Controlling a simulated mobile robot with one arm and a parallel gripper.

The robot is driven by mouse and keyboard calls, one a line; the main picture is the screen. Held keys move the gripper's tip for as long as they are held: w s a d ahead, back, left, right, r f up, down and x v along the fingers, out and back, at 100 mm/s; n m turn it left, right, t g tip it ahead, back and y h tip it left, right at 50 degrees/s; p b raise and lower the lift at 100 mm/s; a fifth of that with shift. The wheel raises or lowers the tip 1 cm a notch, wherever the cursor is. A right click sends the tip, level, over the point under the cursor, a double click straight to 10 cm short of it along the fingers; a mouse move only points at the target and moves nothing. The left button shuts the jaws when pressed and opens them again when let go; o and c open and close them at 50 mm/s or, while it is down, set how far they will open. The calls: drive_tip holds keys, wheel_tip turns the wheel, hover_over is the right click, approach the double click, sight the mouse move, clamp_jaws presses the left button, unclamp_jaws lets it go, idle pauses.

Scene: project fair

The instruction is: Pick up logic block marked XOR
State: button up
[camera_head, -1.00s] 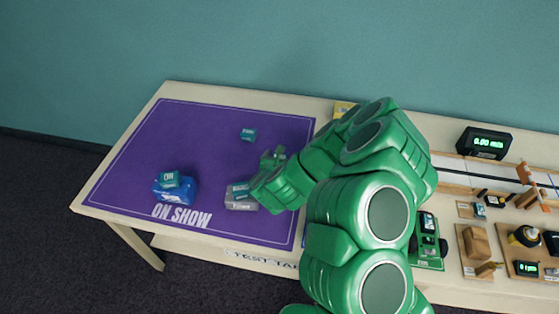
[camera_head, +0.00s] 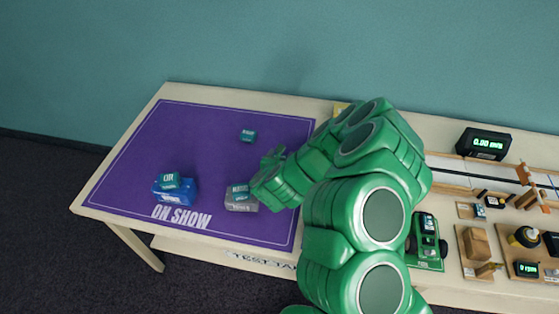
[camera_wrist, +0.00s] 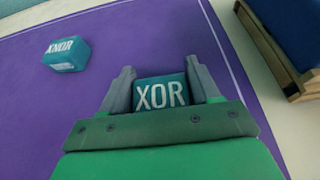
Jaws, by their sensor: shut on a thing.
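The teal block marked XOR (camera_wrist: 160,94) sits between the two grey fingers of my gripper (camera_wrist: 160,78) in the wrist view. The fingers are shut on its left and right sides, with its white letters facing the camera. In the head view my gripper (camera_head: 272,157) is over the right part of the purple mat, and I cannot make out the XOR block there. A similar teal block marked XNOR (camera_wrist: 66,54) lies apart on the mat, to the left in the wrist view. It also shows near the back of the mat in the head view (camera_head: 247,136).
The purple mat (camera_head: 200,135) covers the table's left part. A teal OR block (camera_head: 169,180) rests on a blue base (camera_head: 176,194). Another teal block (camera_head: 238,190) rests on a grey base (camera_head: 241,204) near my gripper. A green vehicle (camera_head: 427,240) and wooden stands are on the right.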

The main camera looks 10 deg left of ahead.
drive_tip(key=shift+r, duration=0.15)
drive_tip(key=shift+r, duration=4.85)
